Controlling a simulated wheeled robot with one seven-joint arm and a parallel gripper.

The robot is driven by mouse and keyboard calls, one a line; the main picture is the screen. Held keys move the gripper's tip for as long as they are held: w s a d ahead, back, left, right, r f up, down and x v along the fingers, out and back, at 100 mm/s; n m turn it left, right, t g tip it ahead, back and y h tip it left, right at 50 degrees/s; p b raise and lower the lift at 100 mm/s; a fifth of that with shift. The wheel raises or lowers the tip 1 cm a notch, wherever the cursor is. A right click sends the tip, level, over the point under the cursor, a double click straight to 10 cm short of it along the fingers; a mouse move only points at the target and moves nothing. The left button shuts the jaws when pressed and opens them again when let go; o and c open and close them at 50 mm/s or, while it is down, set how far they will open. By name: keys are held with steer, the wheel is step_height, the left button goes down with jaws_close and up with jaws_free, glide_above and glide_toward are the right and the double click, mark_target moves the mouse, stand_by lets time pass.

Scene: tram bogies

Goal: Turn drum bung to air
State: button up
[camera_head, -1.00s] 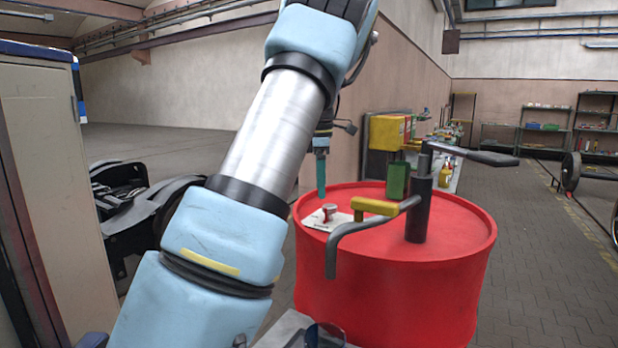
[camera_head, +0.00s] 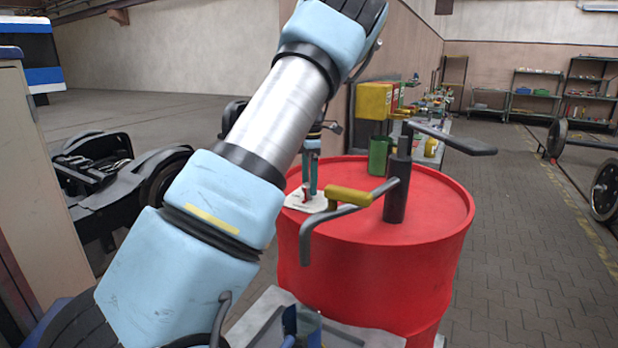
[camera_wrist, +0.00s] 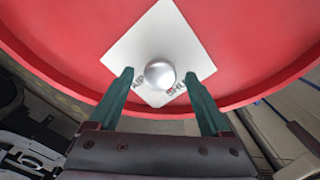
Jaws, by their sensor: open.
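A red drum (camera_head: 370,270) carries a white square plate (camera_head: 313,206) on its top, near the rim. In the wrist view the plate (camera_wrist: 140,50) bears the partly covered words "AIR" at left and "SHUT" at right. The round silvery bung (camera_wrist: 159,74) sits at the plate's middle, with a small red mark on its lower right edge, towards "SHUT". My gripper (camera_wrist: 160,79) is open, its two green fingers on either side of the bung with a gap to each. In the head view the fingers (camera_head: 309,178) reach down at the bung, which they partly hide.
A crank pump with a yellow grip (camera_head: 349,195) stands on the drum right of my gripper, its dark post (camera_head: 397,190) rising from the lid. A green can (camera_head: 379,156) and a yellow box (camera_head: 374,101) are behind.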

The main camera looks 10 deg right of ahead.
steer(key=shift+f, duration=0.2)
jaws_close()
stand_by(0.6)
